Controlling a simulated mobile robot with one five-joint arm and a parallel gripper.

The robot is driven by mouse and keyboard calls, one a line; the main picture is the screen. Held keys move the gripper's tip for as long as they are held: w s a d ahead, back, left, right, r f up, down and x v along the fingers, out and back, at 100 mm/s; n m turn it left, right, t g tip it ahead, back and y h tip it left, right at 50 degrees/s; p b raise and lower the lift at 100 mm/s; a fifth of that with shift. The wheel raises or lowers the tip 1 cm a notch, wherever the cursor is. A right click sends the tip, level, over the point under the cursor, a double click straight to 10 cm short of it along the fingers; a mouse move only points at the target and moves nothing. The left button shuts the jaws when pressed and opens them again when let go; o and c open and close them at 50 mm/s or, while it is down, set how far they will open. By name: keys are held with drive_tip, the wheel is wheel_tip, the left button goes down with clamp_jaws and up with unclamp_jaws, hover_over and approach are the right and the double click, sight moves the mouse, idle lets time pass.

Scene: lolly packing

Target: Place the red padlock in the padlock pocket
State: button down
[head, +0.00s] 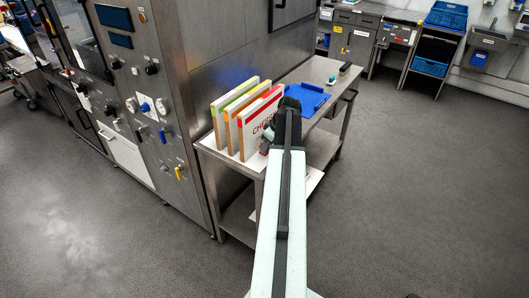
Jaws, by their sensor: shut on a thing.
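My arm reaches forward over the steel bench, and its dark end hides most of my gripper (268,140). My gripper is low beside the front board, shut on a small red thing that looks like the red padlock (265,149). Only a little of the padlock shows, close to the board's right edge; whether it touches the board cannot be told. I cannot make out the padlock pocket for certain.
Three upright boards with green, orange and red top edges (255,122) stand on the bench (318,72). A blue tray (318,97) lies right of my arm. A steel cabinet with knobs (150,110) stands left. The floor at right is clear.

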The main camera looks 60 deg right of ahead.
drive_tip(key=shift+s+f, duration=0.25)
drive_tip(key=shift+f, duration=0.5)
drive_tip(key=shift+a+r, duration=0.1)
drive_tip(key=shift+r, duration=0.1)
drive_tip(key=shift+w, duration=0.15)
drive_tip(key=shift+f, duration=0.2)
drive_tip(key=c, duration=1.3)
unclamp_jaws()
drive_tip(key=shift+r, duration=0.1)
